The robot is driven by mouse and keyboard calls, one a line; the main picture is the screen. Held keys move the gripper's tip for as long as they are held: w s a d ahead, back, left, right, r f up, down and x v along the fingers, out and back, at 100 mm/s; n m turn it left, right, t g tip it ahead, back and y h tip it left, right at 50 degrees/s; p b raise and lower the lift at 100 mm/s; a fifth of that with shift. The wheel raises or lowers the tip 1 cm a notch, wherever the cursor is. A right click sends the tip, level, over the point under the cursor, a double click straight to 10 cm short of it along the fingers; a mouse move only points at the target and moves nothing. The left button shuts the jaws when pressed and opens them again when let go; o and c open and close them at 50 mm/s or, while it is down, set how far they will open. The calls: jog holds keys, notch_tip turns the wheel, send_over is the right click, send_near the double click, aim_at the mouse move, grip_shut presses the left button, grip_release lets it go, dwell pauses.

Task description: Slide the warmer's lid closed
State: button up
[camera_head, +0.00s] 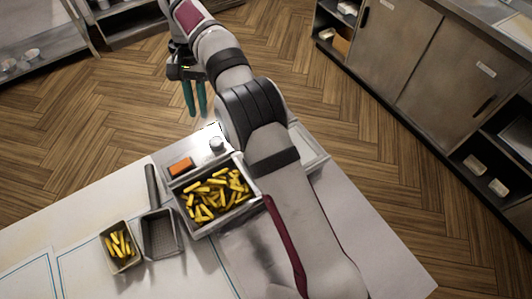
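The warmer (186,229) is a metal box on the white table, its bay open at the top and full of yellow fries (215,195). Its back strip carries an orange-red block (181,167) and a small round pale knob or cup (217,144). A pale metal panel (312,148) shows to the right, partly hidden behind my arm; I cannot tell whether it is the lid. My gripper (196,114) has two teal fingers pointing down, with a narrow gap and nothing between them. It appears above and behind the warmer's far edge, apart from it.
A dark scoop (161,234) with a long handle lies left of the warmer. A small tray (131,258) of fries stands further left. My arm crosses above the right side of the table. Cabinets (430,75) stand right, and a shelf (45,45) stands back left across open wooden floor.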

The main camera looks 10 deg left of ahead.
jog(key=w+d+m, duration=0.1)
jog(key=d, duration=0.2)
jog(key=w+d+m, duration=0.1)
jog(key=d, duration=0.2)
jog(key=w+d+m+y, duration=0.1)
jog(key=d+m, duration=0.1)
jog(key=d, duration=0.1)
jog(key=shift+d+g, duration=0.2)
jog(key=shift+g, duration=0.1)
grip_shut()
jog(key=d+m+y, duration=0.2)
jog(key=d+m, duration=0.4)
jog(key=d, duration=0.5)
jog(key=x, duration=1)
jog(key=shift+s+d+f, duration=0.1)
jog(key=shift+s+d, duration=0.1)
jog(key=shift+s, duration=0.15)
jog(key=s+a, duration=0.2)
jog(key=shift+s+a+f, duration=0.2)
jog(key=shift+a+f, duration=0.05)
jog(key=shift+f, duration=0.05)
jog(key=shift+s+a, duration=0.25)
jog(key=shift+s, duration=0.05)
jog(key=s+a, duration=1.3)
